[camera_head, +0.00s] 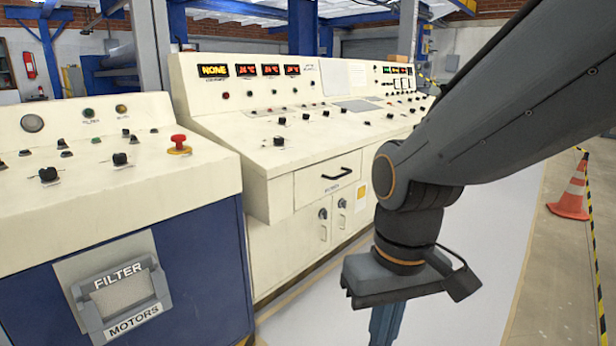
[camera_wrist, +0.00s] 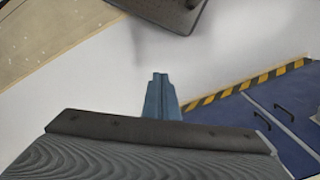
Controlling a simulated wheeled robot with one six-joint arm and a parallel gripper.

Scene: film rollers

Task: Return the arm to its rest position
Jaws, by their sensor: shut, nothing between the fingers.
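My gripper (camera_head: 386,325) hangs at the end of my dark grey arm, right of the middle in the head view, pointing down over the pale floor. Its blue fingers are cut off by the lower edge there. In the wrist view my gripper (camera_wrist: 160,97) shows its two blue fingers side by side, shut with nothing between them. The gripper is apart from the consoles.
A cream control console (camera_head: 290,240) with lit displays stands behind and left of my arm. A blue-and-cream console (camera_head: 195,275) with a red stop button (camera_head: 179,142) and a FILTER/MOTORS handle (camera_head: 125,300) is at left. A traffic cone (camera_head: 572,190) stands at right. The pale floor (camera_head: 460,300) is clear.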

